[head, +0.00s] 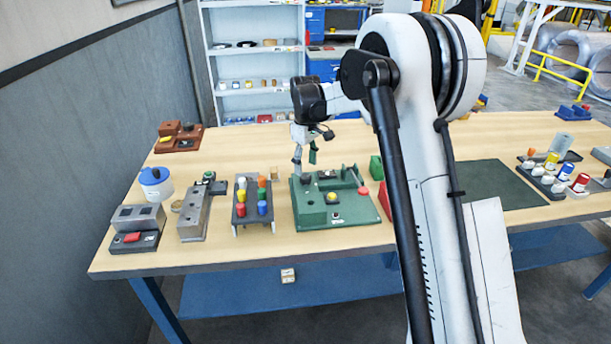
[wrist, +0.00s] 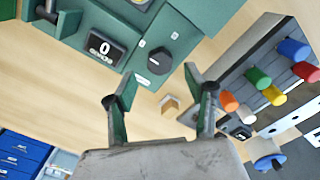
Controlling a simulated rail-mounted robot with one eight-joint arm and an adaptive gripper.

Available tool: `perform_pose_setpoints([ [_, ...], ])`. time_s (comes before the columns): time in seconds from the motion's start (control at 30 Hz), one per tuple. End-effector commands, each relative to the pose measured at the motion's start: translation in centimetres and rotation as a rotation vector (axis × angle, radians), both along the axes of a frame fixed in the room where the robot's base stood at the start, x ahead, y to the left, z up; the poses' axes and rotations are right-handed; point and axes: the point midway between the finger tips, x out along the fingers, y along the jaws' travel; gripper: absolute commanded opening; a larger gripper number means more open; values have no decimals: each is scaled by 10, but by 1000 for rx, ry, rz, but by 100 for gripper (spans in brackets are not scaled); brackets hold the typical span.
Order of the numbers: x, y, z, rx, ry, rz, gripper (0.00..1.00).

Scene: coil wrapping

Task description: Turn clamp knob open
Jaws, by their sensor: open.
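A green machine (head: 337,217) stands on the table in the head view, with a yellow button (head: 331,197) and a red knob on a lever (head: 363,190). In the wrist view its green panel (wrist: 196,22) carries a black faceted knob (wrist: 160,61) beside a display (wrist: 101,47) reading 0. This looks like the clamp knob. My gripper (wrist: 149,82) is open and empty, its green fingers spread below the knob in the picture and apart from it.
A rack of coloured pegs (head: 252,201) stands just left of the machine; it also shows at right in the wrist view (wrist: 236,75). A grey metal fixture (head: 195,215) stands further left. A dark green mat (head: 497,187) lies bare at right. A small tan block (wrist: 170,104) lies on the table.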

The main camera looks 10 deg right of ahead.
Motion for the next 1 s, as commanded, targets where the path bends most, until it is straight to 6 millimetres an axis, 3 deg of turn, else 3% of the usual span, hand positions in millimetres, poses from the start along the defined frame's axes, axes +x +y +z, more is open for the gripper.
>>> perform_pose_setpoints([
  [0.1,0,0,-20,0,0,0,49],
  [0.3,0,0,-42,0,0,0,49],
  [0.7,0,0,-48,0,0,0,49],
  [1.0,0,0,-48,0,0,0,10],
])
